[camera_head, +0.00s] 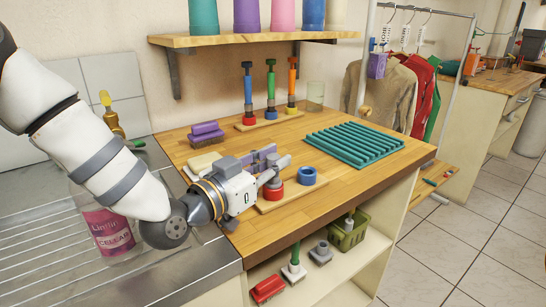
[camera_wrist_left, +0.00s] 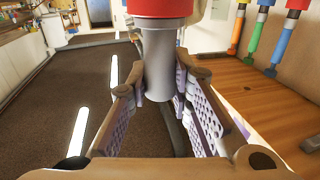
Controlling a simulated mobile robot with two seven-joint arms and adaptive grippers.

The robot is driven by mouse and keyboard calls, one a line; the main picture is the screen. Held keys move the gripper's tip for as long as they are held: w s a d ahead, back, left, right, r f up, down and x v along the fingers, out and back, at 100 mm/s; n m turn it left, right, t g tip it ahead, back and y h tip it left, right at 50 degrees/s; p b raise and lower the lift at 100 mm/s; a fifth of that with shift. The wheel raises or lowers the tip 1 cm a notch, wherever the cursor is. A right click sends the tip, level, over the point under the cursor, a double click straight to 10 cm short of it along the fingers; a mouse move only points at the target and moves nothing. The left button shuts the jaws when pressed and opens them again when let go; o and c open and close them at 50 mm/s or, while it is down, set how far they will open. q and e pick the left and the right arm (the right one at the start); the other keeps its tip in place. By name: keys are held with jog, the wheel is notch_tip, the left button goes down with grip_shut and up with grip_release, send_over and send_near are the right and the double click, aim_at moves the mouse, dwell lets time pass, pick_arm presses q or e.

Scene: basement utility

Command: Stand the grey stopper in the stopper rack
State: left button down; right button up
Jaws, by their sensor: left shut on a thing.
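My left gripper (camera_head: 273,176) is over the worktop, shut on the grey stopper (camera_head: 274,177). In the left wrist view its fingers (camera_wrist_left: 165,85) close on the stopper's grey neck (camera_wrist_left: 158,60), whose wider end meets a red part at the top edge. In the head view the stopper is upright over a red ring (camera_head: 273,192) on a low wooden base, the stopper rack (camera_head: 292,195). A blue ring (camera_head: 307,177) on the same base looks empty. The fingers partly hide the stopper, and I cannot tell whether it is seated in the red ring. My right gripper is not in view.
A ribbed teal mat (camera_head: 355,145) lies to the right. Tall coloured items (camera_head: 270,92) stand on a board behind. A purple brush (camera_head: 206,133) and a pale block (camera_head: 204,163) lie left. A wall shelf (camera_head: 250,39) hangs above. The worktop's front right is clear.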

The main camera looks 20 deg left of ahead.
pick_arm(q)
jog(key=shift+f, duration=0.2)
jog(key=c, duration=1.4)
grip_release()
jog(key=shift+o, duration=0.2)
jog(key=shift+r, duration=0.1)
notch_tip(320, 180, up, 10)
jog(key=shift+f, duration=0.1)
